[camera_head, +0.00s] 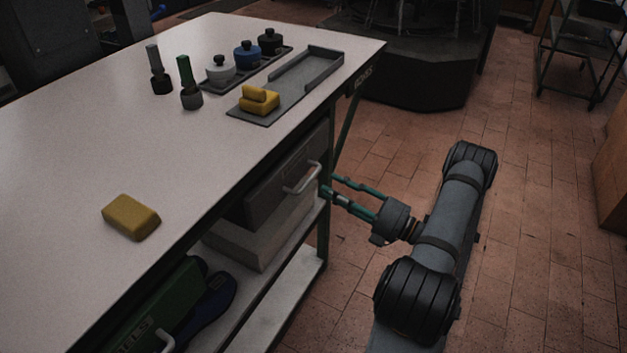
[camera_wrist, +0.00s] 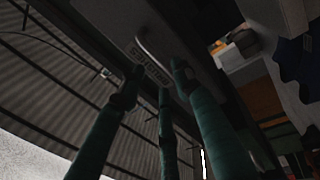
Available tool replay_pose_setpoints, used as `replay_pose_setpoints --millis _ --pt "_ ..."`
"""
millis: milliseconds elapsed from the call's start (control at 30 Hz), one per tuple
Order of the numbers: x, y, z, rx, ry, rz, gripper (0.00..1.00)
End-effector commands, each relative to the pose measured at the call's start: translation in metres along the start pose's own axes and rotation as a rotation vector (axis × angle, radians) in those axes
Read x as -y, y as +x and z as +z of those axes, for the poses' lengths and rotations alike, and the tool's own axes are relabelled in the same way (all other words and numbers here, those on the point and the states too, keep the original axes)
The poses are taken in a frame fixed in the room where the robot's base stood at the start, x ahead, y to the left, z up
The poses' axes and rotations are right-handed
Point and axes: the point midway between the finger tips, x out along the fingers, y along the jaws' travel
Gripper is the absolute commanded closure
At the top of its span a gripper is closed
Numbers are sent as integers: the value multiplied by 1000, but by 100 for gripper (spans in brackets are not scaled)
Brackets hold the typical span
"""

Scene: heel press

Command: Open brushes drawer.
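A dark grey drawer (camera_head: 270,197) sits under the worktop, with a pale bar handle (camera_head: 302,180) on its front. The drawer looks shut, and I cannot read a name on it in the head view. My gripper (camera_head: 330,187) is just right of the handle, its green fingers pointing at it. In the wrist view the fingers (camera_wrist: 158,84) are spread and empty. I see no finger closed on the handle.
On the worktop (camera_head: 200,150) are a yellow block (camera_head: 131,217), stacked yellow blocks (camera_head: 259,98), a grey tray (camera_head: 300,75), jars and brushes. A green drawer (camera_head: 150,315) and a lower shelf (camera_head: 275,305) are below. The tiled floor (camera_head: 520,230) right of my arm is clear.

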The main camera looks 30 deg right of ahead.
Motion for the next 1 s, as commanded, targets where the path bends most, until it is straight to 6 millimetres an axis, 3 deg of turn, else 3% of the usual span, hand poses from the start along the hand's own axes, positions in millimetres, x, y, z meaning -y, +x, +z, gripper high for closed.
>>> replay_pose_setpoints --millis 200,400,767,1000 --pt "-1 42 -2 -6 -3 0 67" --pt "-1 66 -1 -5 -4 -1 67" --pt "0 72 -1 -4 -4 -1 67" --pt "0 72 -1 -4 -4 -1 79"
